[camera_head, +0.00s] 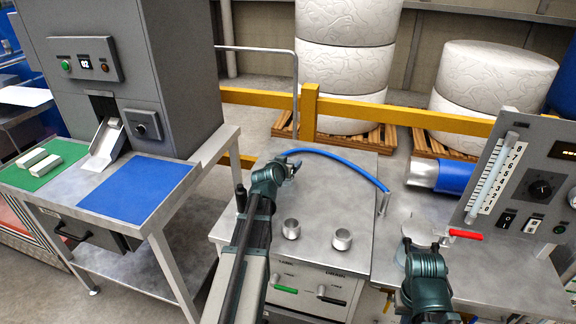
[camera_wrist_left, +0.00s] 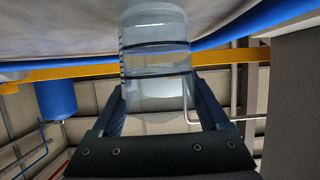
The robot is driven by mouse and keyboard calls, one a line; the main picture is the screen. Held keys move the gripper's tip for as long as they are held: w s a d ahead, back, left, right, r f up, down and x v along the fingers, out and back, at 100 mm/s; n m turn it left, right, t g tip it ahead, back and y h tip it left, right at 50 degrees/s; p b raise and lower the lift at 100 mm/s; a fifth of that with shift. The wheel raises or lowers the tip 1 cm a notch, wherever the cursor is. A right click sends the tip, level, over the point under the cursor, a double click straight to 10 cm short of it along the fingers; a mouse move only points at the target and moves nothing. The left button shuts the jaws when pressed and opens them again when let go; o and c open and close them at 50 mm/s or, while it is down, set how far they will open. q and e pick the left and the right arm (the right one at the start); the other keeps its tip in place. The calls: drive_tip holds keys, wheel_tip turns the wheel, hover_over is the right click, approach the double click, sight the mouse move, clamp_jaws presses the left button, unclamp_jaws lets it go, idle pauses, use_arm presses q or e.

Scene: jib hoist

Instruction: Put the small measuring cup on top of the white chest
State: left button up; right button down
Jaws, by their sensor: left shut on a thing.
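My left gripper (camera_head: 289,167) is over the back of the pale metal-topped cabinet (camera_head: 325,190), near the blue hose. In the left wrist view, its fingers (camera_wrist_left: 158,105) are shut on a clear cylindrical measuring cup (camera_wrist_left: 155,45) with dark bands. In the head view, the gripper mostly hides the cup. My right gripper (camera_head: 422,247) is at the lower right, above the right worktop; its fingers are too unclear to tell open from shut. I cannot make out a thing that is clearly a white chest.
A control panel (camera_head: 525,180) and a red lever (camera_head: 466,234) are at right. A blue mat (camera_head: 135,188) lies on the left bench.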

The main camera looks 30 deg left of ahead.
use_arm(q)
drive_tip(key=shift+f, duration=0.2)
drive_tip(key=o, duration=1.5)
use_arm(e)
drive_tip(key=shift+f, duration=0.1)
use_arm(q)
drive_tip(key=shift+r, duration=0.2)
